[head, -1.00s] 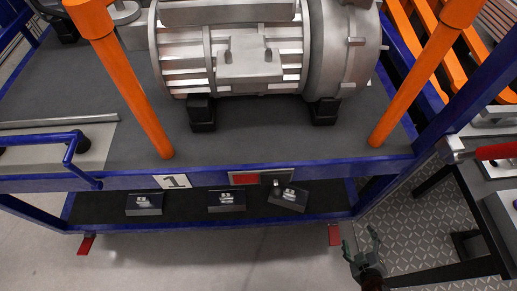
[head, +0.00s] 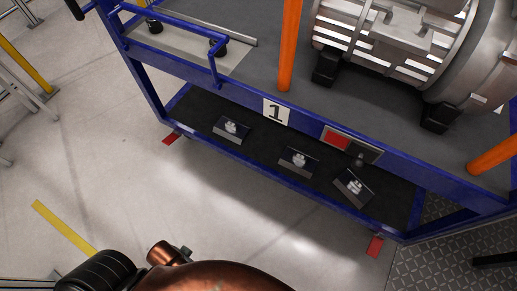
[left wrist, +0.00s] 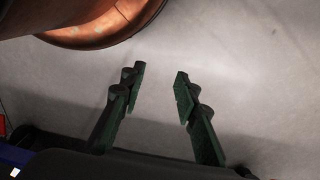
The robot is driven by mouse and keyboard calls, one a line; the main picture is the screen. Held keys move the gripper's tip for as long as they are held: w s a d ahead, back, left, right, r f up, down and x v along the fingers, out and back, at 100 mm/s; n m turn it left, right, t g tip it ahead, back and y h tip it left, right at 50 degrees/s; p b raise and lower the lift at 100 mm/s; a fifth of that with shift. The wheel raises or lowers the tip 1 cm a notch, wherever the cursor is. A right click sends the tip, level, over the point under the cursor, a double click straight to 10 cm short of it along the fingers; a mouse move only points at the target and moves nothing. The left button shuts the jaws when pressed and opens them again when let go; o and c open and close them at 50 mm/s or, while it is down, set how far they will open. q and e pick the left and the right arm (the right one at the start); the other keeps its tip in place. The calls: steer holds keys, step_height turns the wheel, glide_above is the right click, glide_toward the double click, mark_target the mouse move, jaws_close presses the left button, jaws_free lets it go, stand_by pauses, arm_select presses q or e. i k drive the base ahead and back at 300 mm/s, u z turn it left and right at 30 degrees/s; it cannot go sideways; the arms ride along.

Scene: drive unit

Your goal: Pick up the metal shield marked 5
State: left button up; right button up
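I cannot make out a metal shield marked 5 in either view. Three small dark blocks with light grey tops sit on the cart's lower shelf in the head view: a left one (head: 231,128), a middle one (head: 298,161) and a right one (head: 353,187). Any markings on them are too small to read. My left gripper (left wrist: 160,80) is open and empty in the left wrist view, with bare grey floor behind its green fingers. The head view does not show its fingers. My right gripper is not in view.
The blue cart (head: 180,65) bears a "1" label (head: 276,112), orange posts (head: 290,45) and a large metal motor (head: 385,45). Red feet (head: 374,246) stick out at floor level. The floor (head: 120,150) left of and in front of the cart is clear, with a yellow stripe (head: 63,226).

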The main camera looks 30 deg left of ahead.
mark_target(305, 164)
steer(key=u, duration=1.8)
steer(key=i, duration=0.4)
steer(key=z, duration=1.25)
